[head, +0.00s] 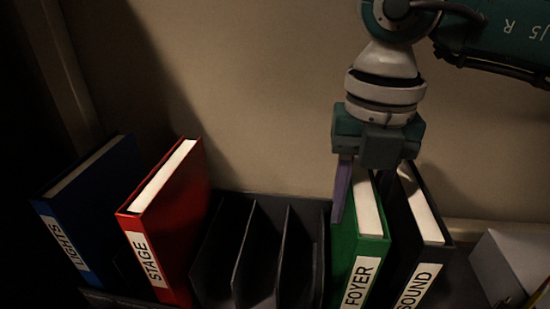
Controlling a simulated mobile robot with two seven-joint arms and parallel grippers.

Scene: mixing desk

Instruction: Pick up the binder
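Several binders stand upright, spines toward me: a blue LIGHTS binder (92,208), a red STAGE binder (180,205), a green FOYER binder (372,243) and a black SOUND binder (428,237). The task does not say which binder. My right gripper (370,185) points down over the top of the green binder. A purple strip, apparently one finger, lies along the green binder's left side. The other finger is hidden around the gap beside the black binder, so I cannot see whether they press on the green one. My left gripper is not in view.
The binders stand in a dark grey rack (270,197) with thin dividers, with empty slots between the red and green binders. A pale box-like object (503,262) is at the lower right. A plain wall rises behind the rack. The far left is dark.

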